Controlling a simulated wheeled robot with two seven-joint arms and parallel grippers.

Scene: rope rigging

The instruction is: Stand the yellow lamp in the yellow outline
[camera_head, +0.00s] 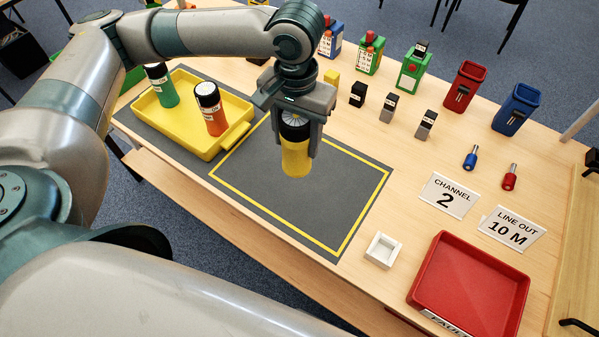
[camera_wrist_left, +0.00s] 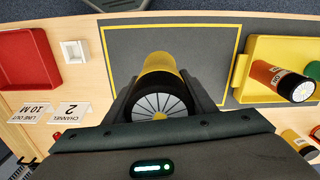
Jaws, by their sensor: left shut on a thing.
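The yellow lamp (camera_head: 295,160), a yellow cylinder with a black top, is upright in my left gripper (camera_head: 292,140). The gripper is shut on it near its top. In the left wrist view the lamp (camera_wrist_left: 159,68) shows between the fingers, with its ribbed round end toward the camera. The yellow outline (camera_head: 345,245) is a rectangle on the dark grey mat (camera_head: 320,195). In the head view the lamp appears over the inside of the outline. Whether its base touches the mat is hard to tell. My right gripper is not in view.
A yellow tray (camera_head: 178,136) to the left holds a green lamp (camera_head: 161,86) and an orange lamp (camera_head: 211,108). A red tray (camera_head: 470,285), a small white holder (camera_head: 382,250) and two signs stand at right. Coloured boxes (camera_head: 413,68) line the back. The outlined area around the lamp is clear.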

